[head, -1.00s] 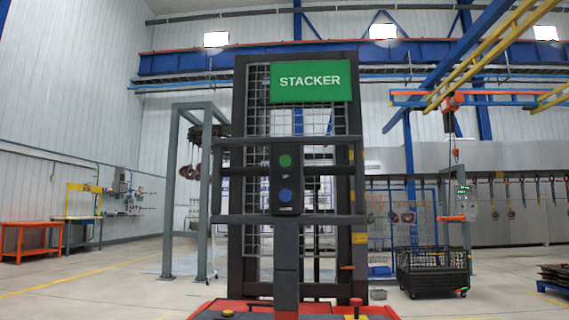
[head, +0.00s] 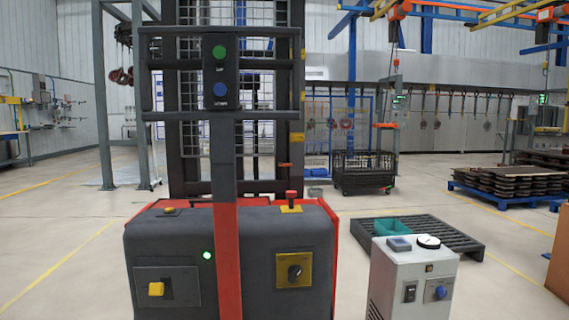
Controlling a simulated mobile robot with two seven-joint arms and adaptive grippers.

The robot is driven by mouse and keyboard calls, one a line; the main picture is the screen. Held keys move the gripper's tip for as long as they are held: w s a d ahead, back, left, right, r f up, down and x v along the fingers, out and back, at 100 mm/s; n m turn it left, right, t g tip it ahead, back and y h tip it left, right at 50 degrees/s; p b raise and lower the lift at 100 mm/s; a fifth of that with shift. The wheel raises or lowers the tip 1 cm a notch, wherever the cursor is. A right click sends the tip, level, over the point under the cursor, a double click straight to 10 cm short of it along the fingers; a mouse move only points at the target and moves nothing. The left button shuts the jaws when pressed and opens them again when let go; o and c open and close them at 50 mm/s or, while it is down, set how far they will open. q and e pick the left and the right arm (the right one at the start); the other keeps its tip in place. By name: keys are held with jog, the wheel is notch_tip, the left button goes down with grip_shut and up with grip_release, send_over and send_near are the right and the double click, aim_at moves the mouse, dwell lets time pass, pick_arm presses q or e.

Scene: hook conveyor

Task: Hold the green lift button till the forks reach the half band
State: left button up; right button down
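The green lift button (head: 219,52) is the upper round button on a dark control panel (head: 221,97) in the head view. A blue button (head: 221,89) sits below it. The panel is fixed on a post in front of the stacker's dark mast (head: 184,150). The stacker's grey and red body (head: 231,235) stands close in front of me. The forks and the half band cannot be made out. Neither of my grippers shows, and nothing touches the green button.
A red emergency knob (head: 291,196) and a yellow switch plate (head: 294,269) are on the stacker body. A grey control box (head: 412,275) stands to its right. Behind it lies a dark pallet (head: 440,234) with a teal tray (head: 387,227). A black mesh bin (head: 363,172) stands farther back.

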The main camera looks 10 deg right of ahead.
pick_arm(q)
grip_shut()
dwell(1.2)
